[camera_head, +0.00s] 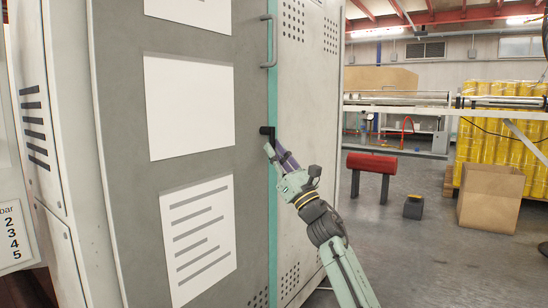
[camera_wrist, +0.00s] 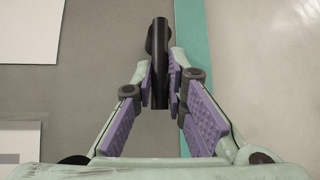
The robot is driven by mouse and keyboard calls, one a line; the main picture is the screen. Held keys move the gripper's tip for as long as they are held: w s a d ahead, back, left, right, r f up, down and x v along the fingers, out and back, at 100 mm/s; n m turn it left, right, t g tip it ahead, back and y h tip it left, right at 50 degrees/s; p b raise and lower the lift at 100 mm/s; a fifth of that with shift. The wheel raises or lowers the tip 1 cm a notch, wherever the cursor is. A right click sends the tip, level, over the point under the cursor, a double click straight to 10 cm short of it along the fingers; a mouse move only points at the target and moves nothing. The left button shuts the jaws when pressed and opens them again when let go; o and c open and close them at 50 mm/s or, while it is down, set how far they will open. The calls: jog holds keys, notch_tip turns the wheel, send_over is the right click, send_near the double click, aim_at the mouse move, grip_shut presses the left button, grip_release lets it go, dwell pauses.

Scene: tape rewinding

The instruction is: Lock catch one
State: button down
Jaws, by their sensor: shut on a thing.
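The catch (camera_head: 266,130) is a small black handle on the grey cabinet door, near the door's right edge beside the teal strip. In the wrist view the catch (camera_wrist: 160,62) is a dark bar with a rounded head at its far end, and it points towards the camera. My gripper (camera_head: 274,148) reaches it from the lower right. In the wrist view my gripper (camera_wrist: 162,88) has its purple-padded fingers on either side of the bar, shut on it. The part of the bar between the pads is partly hidden by the fingers.
A grey vertical door handle (camera_head: 270,42) is above the catch. White sheets (camera_head: 188,108) are on the door (camera_head: 120,185). At the right stand a red roll on a stand (camera_head: 372,163), a cardboard box (camera_head: 490,195) and yellow stacks (camera_head: 500,140). Open floor lies between them and the cabinet.

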jog(key=shift+w+d+n+y, duration=0.1)
jog(key=shift+n+y, duration=0.2)
jog(key=shift+n, duration=0.2)
jog(key=c, duration=1.6)
grip_release()
jog(key=v, duration=0.7)
jog(key=shift+d+f, duration=0.15)
jog(key=shift+d, duration=0.05)
